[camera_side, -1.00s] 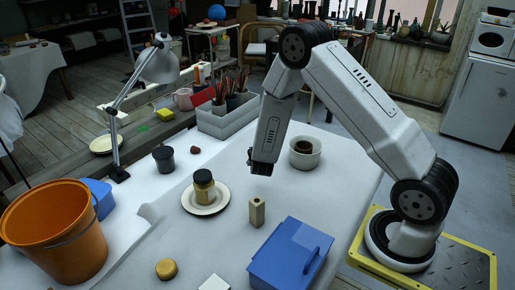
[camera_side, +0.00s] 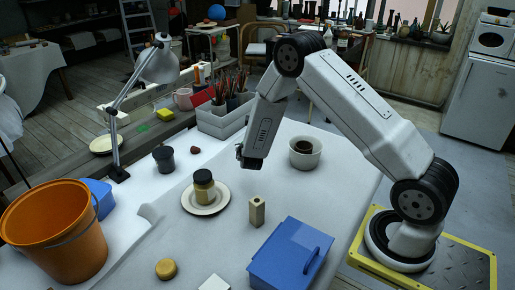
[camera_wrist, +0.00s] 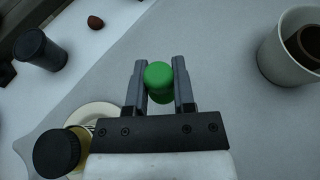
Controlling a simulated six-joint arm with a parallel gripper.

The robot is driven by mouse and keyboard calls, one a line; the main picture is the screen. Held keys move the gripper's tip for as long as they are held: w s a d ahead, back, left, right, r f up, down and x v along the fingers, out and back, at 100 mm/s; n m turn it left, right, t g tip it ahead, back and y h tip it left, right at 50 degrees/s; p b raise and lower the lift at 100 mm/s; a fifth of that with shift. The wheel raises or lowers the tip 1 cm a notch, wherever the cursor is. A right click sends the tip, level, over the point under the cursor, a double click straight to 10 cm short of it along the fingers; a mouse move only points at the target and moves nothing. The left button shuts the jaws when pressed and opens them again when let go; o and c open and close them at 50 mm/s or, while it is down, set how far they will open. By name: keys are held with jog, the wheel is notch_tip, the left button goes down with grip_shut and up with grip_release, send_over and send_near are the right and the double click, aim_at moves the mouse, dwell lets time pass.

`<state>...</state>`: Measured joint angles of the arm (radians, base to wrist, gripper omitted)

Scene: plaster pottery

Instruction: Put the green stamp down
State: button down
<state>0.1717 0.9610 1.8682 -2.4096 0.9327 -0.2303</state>
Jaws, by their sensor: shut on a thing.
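The green stamp (camera_wrist: 159,79) is between the two fingers of my gripper (camera_wrist: 159,88) in the wrist view, with its rounded green top facing the camera. My gripper is shut on it. In the side view my gripper (camera_side: 240,153) is above the table, behind and to the right of the jar on the plate. The stamp is not clearly visible there, and its underside is hidden in both views. I cannot tell how far it is above the surface.
A jar with a dark lid (camera_side: 203,186) stands on a white plate (camera_side: 222,206). A white pot (camera_side: 305,160) is to the right. A wooden block (camera_side: 257,211) and a blue box (camera_side: 290,262) are in front. A black cup (camera_side: 164,160) is at left. Bare table lies between.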

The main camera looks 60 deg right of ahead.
jog(key=w+d+f, duration=0.1)
jog(key=w+f, duration=0.3)
jog(key=w, duration=0.1)
jog(key=w+d+f, duration=0.1)
jog(key=w+f, duration=0.1)
jog(key=w, duration=0.1)
jog(key=shift+w+d+f, duration=0.2)
jog(key=shift+d+f, duration=0.1)
jog(key=shift+f, duration=0.05)
jog(key=shift+w+d+f, duration=0.15)
jog(key=shift+w+f, duration=0.3)
jog(key=shift+f, duration=0.1)
jog(key=shift+w+f, duration=0.15)
jog(key=shift+f, duration=1.6)
jog(key=shift+f, duration=0.1)
jog(key=shift+c, duration=2.2)
grip_release()
